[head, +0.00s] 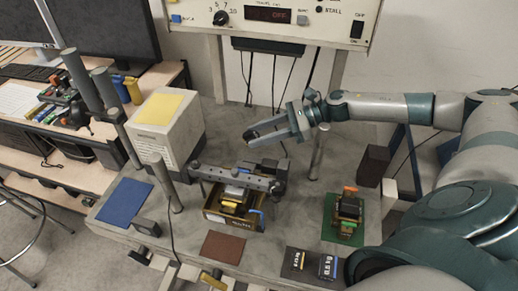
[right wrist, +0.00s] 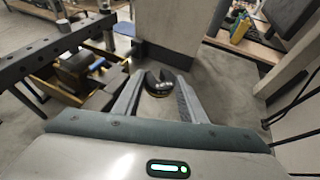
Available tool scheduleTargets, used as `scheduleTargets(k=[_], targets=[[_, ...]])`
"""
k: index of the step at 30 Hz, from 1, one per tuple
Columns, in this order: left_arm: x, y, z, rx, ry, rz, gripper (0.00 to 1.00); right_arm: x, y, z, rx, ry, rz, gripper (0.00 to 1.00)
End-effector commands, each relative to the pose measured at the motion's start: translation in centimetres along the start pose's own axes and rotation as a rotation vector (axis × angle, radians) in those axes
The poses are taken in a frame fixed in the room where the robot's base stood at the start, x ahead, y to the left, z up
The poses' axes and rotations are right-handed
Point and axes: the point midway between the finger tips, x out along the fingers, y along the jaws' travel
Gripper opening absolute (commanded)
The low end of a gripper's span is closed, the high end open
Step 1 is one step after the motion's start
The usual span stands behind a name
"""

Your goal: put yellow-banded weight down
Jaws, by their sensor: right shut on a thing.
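My right gripper (head: 266,132) reaches in from the right and is shut on a small dark weight (head: 251,134), held in the air behind the lever frame. In the right wrist view the weight (right wrist: 157,86) sits between the fingertips, dark with a thin yellowish edge low down; the fingers hide its sides. I take it to be the yellow-banded weight, though its band is hardly visible in the head view. My left gripper is not in view.
A lever beam (head: 236,178) on posts stands over a tray (head: 245,223) of blocks. Left are a pale box with a yellow top (head: 160,108) and a blue mat (head: 123,202). A brown mat (head: 222,247) is bare. Dark blocks stand on a green mat (head: 329,232); two labelled blocks (head: 328,266) sit in front.

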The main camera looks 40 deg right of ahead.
Motion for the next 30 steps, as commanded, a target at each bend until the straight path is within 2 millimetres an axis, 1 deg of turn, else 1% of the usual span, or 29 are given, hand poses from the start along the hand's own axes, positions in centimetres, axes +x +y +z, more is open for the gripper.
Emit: scheduleTargets(k=[1,6,10,20,23,30], targets=[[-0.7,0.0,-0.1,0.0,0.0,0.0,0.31,0.3,0.1,-0.7,0.004,0.001,0.001,0.16],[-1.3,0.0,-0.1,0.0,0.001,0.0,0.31,1.2,0.0,-2.8,0.002,-0.001,0.0,0.16],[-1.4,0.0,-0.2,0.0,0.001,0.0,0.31,1.4,-0.1,-3.4,-0.001,0.0,-0.001,0.16],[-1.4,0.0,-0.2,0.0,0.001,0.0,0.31,1.5,0.0,-3.5,-0.001,-0.001,0.0,0.16],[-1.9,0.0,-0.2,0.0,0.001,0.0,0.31,1.8,0.0,-4.2,0.003,-0.001,0.0,0.16],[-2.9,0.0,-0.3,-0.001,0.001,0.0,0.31,2.9,0.0,-6.8,0.001,-0.001,0.0,0.16]])
